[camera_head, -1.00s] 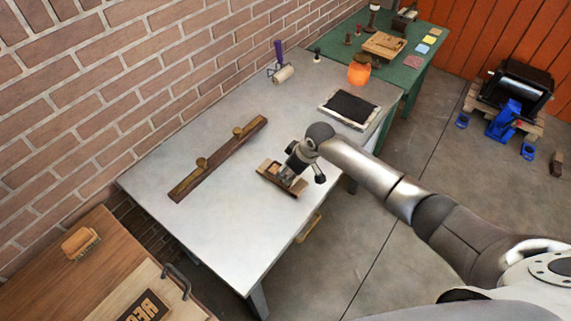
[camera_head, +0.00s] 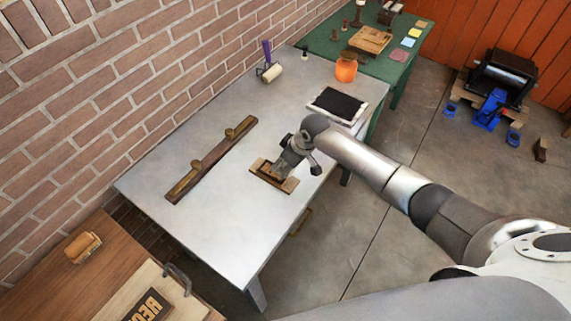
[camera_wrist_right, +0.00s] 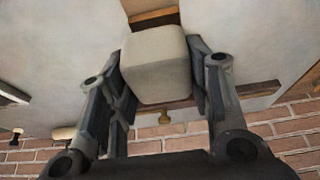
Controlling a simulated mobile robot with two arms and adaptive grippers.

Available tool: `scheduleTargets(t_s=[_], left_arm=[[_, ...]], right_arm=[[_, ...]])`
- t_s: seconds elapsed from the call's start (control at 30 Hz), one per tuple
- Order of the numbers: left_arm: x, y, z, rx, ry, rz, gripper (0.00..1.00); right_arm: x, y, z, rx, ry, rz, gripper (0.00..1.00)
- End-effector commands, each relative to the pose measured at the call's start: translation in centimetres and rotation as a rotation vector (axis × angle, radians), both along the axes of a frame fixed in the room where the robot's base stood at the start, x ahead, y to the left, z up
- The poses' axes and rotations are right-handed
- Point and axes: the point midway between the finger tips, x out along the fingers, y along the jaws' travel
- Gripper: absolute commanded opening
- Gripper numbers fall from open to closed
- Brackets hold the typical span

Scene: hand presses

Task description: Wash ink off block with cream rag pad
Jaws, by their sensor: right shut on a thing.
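A wooden block (camera_head: 288,185) lies on the pale grey table. My right gripper (camera_head: 281,170) is right over its middle, tilted, and hides part of it. In the right wrist view the gripper (camera_wrist_right: 155,62) is shut on a cream rag pad (camera_wrist_right: 153,52), a rounded off-white cube between the two fingers. Part of the wooden block (camera_wrist_right: 152,18) shows beyond the pad. I cannot tell whether the pad touches the block. Ink on the block cannot be made out. My left gripper is not in view.
A long wooden bar with two knobs (camera_head: 210,160) lies left of the block. A dark ink slab (camera_head: 338,105), an orange pot (camera_head: 346,70) and a roller (camera_head: 270,71) stand toward the back of the grey table (camera_head: 215,215). The table's front left is clear.

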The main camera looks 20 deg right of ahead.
Motion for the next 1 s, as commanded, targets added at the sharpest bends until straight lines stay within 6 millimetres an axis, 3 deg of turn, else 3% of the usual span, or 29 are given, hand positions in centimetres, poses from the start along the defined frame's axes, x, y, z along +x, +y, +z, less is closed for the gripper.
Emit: scheduleTargets(t_s=[0.13,0.53,1.0], left_arm=[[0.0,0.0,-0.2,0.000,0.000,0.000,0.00],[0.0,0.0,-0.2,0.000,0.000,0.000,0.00],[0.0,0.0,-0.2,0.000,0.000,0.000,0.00]], right_arm=[[0.1,0.0,1.4,0.000,-0.004,0.000,0.27],[0.1,0.0,1.9,0.000,-0.002,0.001,0.27],[0.0,0.0,4.7,0.000,-0.002,0.001,0.27]])
